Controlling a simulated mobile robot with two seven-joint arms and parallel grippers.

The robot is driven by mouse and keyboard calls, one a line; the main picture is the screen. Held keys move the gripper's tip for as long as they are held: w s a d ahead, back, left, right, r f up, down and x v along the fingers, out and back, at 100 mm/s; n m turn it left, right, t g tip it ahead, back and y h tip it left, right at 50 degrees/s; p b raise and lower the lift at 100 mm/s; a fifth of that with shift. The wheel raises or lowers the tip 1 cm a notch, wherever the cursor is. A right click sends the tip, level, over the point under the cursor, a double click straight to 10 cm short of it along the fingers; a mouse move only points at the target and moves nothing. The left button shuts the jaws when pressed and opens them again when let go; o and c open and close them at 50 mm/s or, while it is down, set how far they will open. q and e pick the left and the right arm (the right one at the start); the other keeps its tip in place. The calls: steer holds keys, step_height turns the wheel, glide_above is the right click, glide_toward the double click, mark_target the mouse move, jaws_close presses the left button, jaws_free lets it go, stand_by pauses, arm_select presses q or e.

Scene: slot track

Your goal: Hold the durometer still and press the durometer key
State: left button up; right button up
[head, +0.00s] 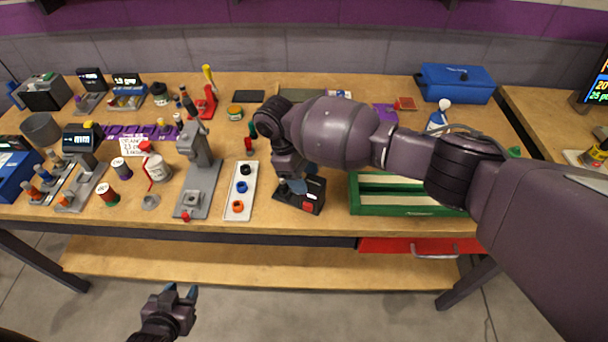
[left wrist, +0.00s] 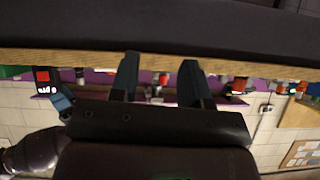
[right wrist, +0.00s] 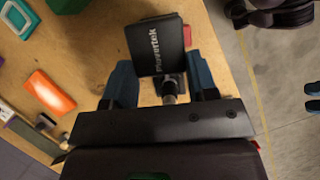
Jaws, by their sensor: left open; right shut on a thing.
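The durometer (head: 313,196) is a small black box with a red key (head: 307,208), at the front of the workbench, partly hidden by my right gripper. My right gripper (head: 296,186) is shut on it from above. In the right wrist view the durometer (right wrist: 155,45) sits between the blue fingers, with a metal stem below it and a bit of red at its side. In the left wrist view the durometer (left wrist: 42,88) shows a lit display and the red key (left wrist: 42,76). My left gripper (head: 181,291) is open and empty, low in front of the bench, away from the durometer.
A white strip with coloured rings (head: 241,210) and a grey press stand (head: 197,180) lie left of the durometer. A green tray (head: 400,211) is to its right. The bench front edge (head: 280,228) and an open red drawer (head: 420,246) lie nearby.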

arm_select(q)
steer(key=shift+c, duration=0.9)
steer(key=shift+w+r, duration=0.15)
steer(key=shift+w, duration=0.1)
steer(key=shift+c, duration=1.1)
steer(key=shift+m+t+h, duration=0.3)
steer(key=shift+m+h, duration=0.1)
steer(key=shift+h, duration=0.2)
steer(key=d, duration=0.1)
steer(key=w+d, duration=0.1)
steer(key=d, duration=0.1)
steer(key=w+d, duration=0.1)
steer(key=d, duration=0.1)
steer(key=shift+w+r, duration=0.2)
steer(key=shift+w, duration=0.05)
jaws_close()
steer(key=d+r+m+t+h, duration=0.2)
steer(key=d+m+h, duration=0.1)
steer(key=d+m, duration=0.5)
steer(key=w+d+r+m+t+h, duration=0.1)
steer(key=d+r+m+t+h, duration=0.1)
steer(key=d+m, duration=0.5)
steer(key=r+m, duration=0.1)
steer(key=m, duration=0.5)
steer(key=shift+w+d+r+t+h, duration=0.2)
steer(key=shift+d+t+h, duration=0.1)
steer(key=shift+d+h, duration=0.1)
